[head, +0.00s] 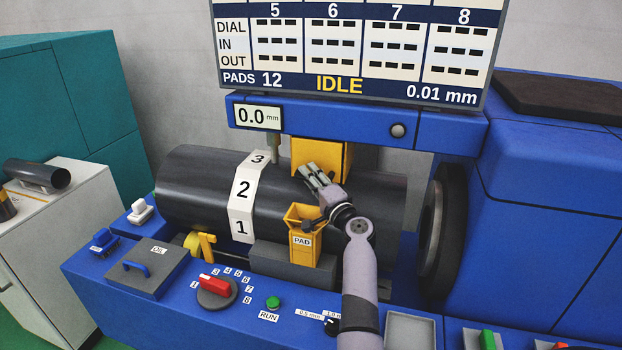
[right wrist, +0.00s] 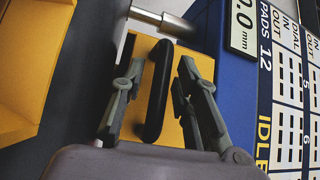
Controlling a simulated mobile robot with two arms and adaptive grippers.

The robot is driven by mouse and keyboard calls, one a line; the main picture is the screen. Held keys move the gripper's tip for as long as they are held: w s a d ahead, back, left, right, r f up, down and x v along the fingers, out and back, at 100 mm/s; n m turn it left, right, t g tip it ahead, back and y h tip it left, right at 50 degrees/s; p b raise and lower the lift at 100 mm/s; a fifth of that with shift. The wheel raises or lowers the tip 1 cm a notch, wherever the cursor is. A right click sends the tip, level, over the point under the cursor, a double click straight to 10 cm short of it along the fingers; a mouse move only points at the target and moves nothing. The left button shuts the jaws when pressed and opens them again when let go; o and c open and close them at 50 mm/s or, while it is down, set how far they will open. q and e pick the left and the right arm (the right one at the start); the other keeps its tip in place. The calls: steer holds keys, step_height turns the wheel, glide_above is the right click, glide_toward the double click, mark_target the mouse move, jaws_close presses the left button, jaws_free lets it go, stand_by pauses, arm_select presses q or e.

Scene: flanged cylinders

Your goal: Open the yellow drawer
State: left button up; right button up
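The yellow drawer (head: 338,158) sits under the blue beam, above the dark cylinder. In the right wrist view its yellow front (right wrist: 172,128) carries a long black handle (right wrist: 157,92). My right gripper (head: 312,172) is at the drawer front. In the right wrist view its two fingers (right wrist: 159,75) are spread, one on each side of the handle, with gaps showing between fingers and handle. The head view does not show the handle clearly behind the fingers. My left gripper is not in view.
A yellow PAD bin (head: 304,245) stands just below my right gripper. The dark cylinder (head: 195,190) with a white numbered band (head: 243,190) lies behind it. The blue beam (head: 365,130) and display board (head: 350,50) are above. A red knob (head: 214,284) is on the front panel.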

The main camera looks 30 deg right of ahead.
jaws_close()
stand_by(0.6)
